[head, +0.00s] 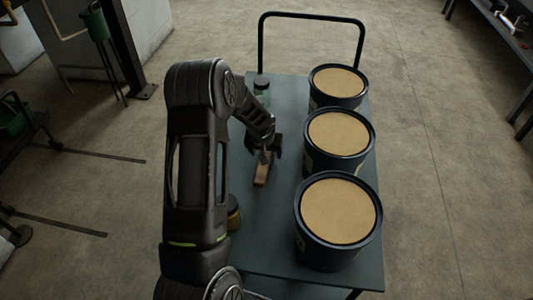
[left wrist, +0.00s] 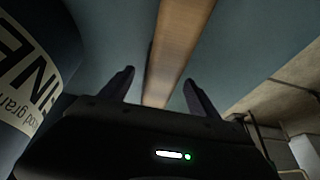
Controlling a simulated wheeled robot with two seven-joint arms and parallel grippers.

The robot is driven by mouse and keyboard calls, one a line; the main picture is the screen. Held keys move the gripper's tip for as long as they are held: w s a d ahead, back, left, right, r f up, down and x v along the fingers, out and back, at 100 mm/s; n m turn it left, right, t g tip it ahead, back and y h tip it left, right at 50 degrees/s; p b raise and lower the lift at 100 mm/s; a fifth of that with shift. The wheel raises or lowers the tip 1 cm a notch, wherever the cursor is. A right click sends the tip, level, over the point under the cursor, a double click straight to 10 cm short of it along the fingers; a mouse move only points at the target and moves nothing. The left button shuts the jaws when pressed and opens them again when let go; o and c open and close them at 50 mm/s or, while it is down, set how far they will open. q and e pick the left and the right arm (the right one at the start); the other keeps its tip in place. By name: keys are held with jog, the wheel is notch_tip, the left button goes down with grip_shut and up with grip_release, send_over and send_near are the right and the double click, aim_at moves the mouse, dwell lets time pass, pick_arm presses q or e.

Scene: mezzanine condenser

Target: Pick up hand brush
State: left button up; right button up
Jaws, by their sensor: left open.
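The hand brush (head: 262,174) lies on the blue-grey cart top (head: 285,97), seen as a tan wooden piece left of the buckets. Its wooden handle (left wrist: 178,45) runs up the left wrist view, between and beyond my fingertips. My left gripper (head: 266,150) is over the far end of the brush in the head view and partly hides it. In the left wrist view the fingers (left wrist: 158,78) are spread, with the handle between them and not clamped. The bristles cannot be made out. My right gripper is not in view.
Three dark buckets with tan tops (head: 338,208) (head: 338,134) (head: 338,82) line the cart's right side. One bucket's lettered side (left wrist: 28,75) is close in the left wrist view. A small jar (head: 261,85) stands at the far left, and an amber-coloured container (head: 234,214) is partly behind my arm.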

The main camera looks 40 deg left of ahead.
pick_arm(q)
grip_shut()
dwell(0.7)
